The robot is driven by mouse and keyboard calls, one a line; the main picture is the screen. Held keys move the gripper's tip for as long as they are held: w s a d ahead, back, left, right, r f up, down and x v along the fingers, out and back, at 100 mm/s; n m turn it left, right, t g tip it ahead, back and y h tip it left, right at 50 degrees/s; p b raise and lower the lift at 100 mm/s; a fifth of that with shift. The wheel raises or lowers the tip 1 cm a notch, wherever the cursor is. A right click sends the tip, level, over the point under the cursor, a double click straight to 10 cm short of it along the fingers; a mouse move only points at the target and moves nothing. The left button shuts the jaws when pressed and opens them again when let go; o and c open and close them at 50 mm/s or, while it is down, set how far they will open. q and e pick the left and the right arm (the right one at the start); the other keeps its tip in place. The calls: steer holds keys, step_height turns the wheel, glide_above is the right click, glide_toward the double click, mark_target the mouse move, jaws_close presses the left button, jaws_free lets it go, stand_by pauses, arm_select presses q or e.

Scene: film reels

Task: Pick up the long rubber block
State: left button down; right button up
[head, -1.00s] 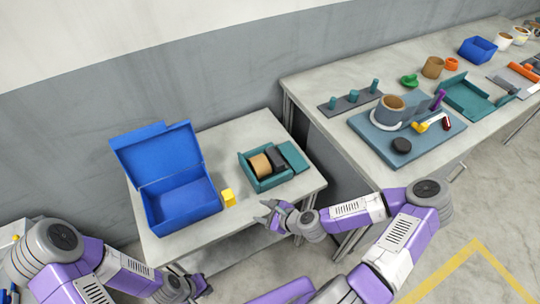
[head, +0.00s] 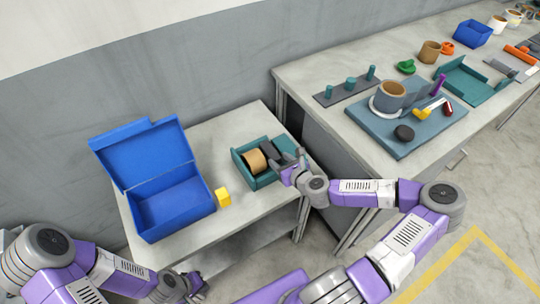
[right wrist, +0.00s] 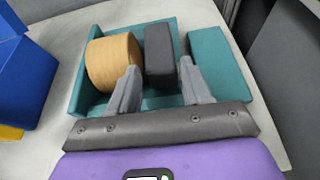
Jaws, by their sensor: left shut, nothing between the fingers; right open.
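The long rubber block, a dark grey block (right wrist: 159,48), lies in a teal open box (right wrist: 181,27) beside a tan roll (right wrist: 113,60). In the head view the dark block (head: 273,157) is partly hidden by my right gripper (head: 293,164). In the right wrist view my right gripper (right wrist: 158,70) is open. Its fingers appear to either side of the block's near end, one by the tan roll and one by a teal block (right wrist: 218,62); I cannot tell whether they touch it. My left gripper (head: 192,282) is shut and empty at the bottom of the head view.
An open blue box (head: 176,208) and a yellow block (head: 222,197) stand on the small table (head: 243,213), left of the teal box. A larger table (head: 350,136) to the right carries a blue-grey board (head: 436,132) with a cup and several small parts.

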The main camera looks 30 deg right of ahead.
steer(key=shift+x, duration=0.75)
steer(key=shift+c, duration=0.5)
steer(key=c, duration=0.7)
